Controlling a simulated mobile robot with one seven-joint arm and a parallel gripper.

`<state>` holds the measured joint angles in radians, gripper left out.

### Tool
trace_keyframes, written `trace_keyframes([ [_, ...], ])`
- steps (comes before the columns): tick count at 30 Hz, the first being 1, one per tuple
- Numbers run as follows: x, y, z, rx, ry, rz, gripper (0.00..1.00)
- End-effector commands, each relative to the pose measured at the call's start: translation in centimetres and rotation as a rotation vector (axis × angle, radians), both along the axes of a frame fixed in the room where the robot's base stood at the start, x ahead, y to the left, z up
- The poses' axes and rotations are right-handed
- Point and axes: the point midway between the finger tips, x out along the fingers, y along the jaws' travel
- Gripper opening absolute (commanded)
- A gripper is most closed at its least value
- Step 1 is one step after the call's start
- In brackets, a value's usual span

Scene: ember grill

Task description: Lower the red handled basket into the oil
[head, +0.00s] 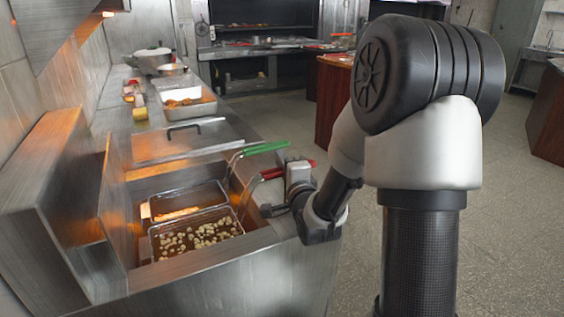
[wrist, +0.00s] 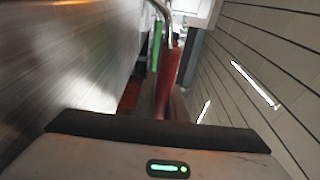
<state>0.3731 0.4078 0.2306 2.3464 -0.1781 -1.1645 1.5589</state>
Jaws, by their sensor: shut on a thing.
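The red handled basket (head: 150,243) is a wire basket of small pale round pieces, in the near part of the fryer well (head: 136,190). I cannot tell how its bottom stands to the oil. Its red handle (head: 271,174) reaches right over the well's edge. My gripper (head: 287,183) is shut on this handle, partly hiding it. The red handle also runs up the middle of the wrist view (wrist: 172,68). The fingertips are not clearly seen.
A second basket (head: 190,190) with a green handle (head: 268,147) sits just behind, close beside the red one. A steel splash panel (head: 60,190) stands left of the well. Farther back on the counter are a metal tray (head: 200,108) and a pot (head: 153,58). Open floor lies right.

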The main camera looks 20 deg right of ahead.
Motion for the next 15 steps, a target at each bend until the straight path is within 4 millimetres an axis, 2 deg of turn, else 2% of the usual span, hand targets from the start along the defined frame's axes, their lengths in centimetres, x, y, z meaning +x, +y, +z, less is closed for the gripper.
trace_keyframes([
  [15, 0.02, 0.01, -0.23, 0.002, -0.002, 0.000, 0.00],
])
